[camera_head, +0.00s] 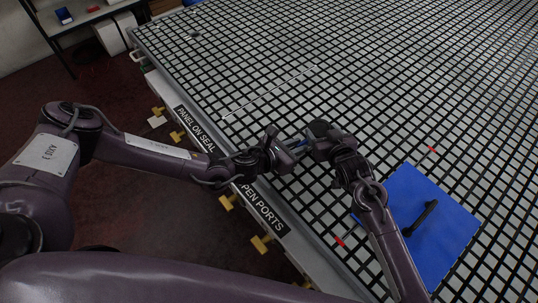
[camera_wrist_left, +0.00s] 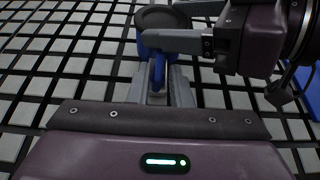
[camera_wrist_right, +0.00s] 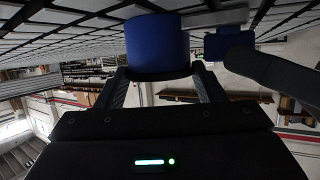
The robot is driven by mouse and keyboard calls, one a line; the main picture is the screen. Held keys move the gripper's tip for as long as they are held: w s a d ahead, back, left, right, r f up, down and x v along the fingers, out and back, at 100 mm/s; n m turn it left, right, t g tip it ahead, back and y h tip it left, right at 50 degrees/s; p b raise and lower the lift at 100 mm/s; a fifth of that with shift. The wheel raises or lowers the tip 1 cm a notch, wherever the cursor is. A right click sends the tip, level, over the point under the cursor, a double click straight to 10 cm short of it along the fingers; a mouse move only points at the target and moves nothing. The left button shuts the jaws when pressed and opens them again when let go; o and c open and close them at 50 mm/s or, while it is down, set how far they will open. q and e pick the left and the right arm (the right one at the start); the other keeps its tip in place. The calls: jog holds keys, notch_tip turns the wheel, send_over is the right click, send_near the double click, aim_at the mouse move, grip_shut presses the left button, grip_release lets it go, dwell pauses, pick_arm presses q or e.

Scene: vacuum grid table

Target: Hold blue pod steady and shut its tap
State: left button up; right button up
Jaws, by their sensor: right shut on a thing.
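The blue pod (camera_wrist_right: 157,46) is a blue cylinder between the fingers of my right gripper (camera_wrist_right: 160,78) in the right wrist view. That gripper is shut on it. The left wrist view shows the pod's dark round top (camera_wrist_left: 163,18), with a blue tap (camera_wrist_left: 157,70) below it. The fingers of my left gripper (camera_wrist_left: 158,92) stand on both sides of the tap with a gap between them, so it looks open. In the head view my left gripper (camera_head: 286,150) and right gripper (camera_head: 318,140) face each other. They largely hide the pod and tap.
The grid table (camera_head: 400,60) spreads out beyond the grippers, mostly bare. A blue panel (camera_head: 425,240) with a black handle lies near the right arm. Yellow taps (camera_head: 228,201) line the table's left edge. Small red marks (camera_head: 431,149) lie on the grid.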

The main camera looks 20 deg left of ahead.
pick_arm(q)
jog(key=v, duration=1)
jog(key=shift+s+a, duration=0.25)
jog(key=shift+a, duration=0.1)
jog(key=shift+o, duration=0.3)
jog(key=shift+o, duration=1.1)
jog(key=shift+w+a+m+g+h, duration=0.25)
jog(key=shift+a+m+g+h, duration=0.05)
jog(key=shift+m+h, duration=0.1)
jog(key=shift+w+f, duration=0.1)
jog(key=shift+w, duration=0.05)
jog(key=x, duration=1.1)
jog(key=shift+w+d, duration=0.3)
grip_shut()
